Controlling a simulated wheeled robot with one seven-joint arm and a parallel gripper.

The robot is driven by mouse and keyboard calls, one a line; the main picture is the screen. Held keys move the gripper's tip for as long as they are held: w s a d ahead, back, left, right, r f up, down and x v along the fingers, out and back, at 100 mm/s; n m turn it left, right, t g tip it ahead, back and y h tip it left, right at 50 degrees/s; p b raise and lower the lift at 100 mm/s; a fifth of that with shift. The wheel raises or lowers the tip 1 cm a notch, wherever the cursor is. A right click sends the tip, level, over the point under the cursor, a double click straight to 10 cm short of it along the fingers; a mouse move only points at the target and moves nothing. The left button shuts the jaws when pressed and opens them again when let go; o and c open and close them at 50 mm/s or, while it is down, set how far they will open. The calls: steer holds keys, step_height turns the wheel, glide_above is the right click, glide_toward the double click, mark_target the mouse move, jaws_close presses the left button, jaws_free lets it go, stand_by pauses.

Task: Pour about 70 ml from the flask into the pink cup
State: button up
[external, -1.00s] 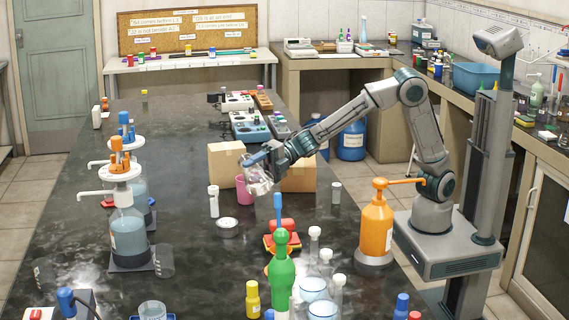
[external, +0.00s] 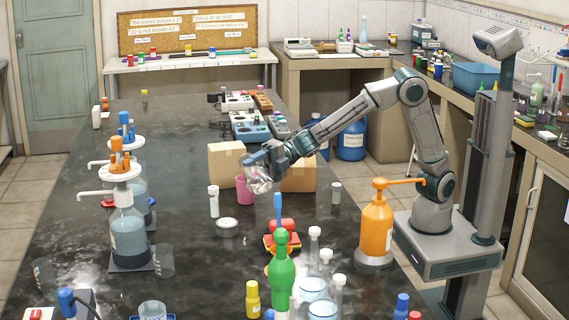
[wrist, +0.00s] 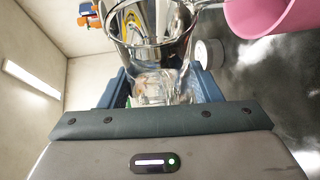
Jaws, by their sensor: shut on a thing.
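The clear glass flask (external: 259,181) is in my gripper (external: 262,160), which is shut on it. The flask is held tilted above the bench, close beside the pink cup (external: 243,190). In the wrist view the flask (wrist: 155,50) fills the space between the blue fingers (wrist: 160,88), and the pink cup (wrist: 275,18) shows at the upper right, near the flask's mouth. The cup stands upright on the dark bench and is partly behind the flask in the external view. I cannot tell how much liquid is in either.
Cardboard boxes (external: 226,163) stand just behind the cup. An orange pump bottle (external: 376,230) stands to the right. The bench's left-middle (external: 90,230) is mostly clear.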

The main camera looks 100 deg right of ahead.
mark_target(255, 184)
steer(key=shift+r, duration=0.2)
stand_by(0.6)
steer(key=shift+s+a+f+n+g+h, duration=0.15)
steer(key=shift+a+f+n+h, duration=0.15)
steer(key=shift+f+n, duration=0.2)
steer(key=shift+w+a+f+n+g+h, duration=0.1)
steer(key=shift+a+f+n+g+h, duration=0.15)
steer(key=shift+f+n, duration=0.25)
steer(key=shift+f+h+b, duration=0.25)
steer(key=shift+f+b, duration=0.1)
steer(key=shift+b, duration=0.05)
steer(key=shift+f+n+b, duration=0.3)
steer(key=shift+n+b, duration=0.15)
steer(key=shift+n, duration=0.25)
steer(key=shift+h, duration=0.3)
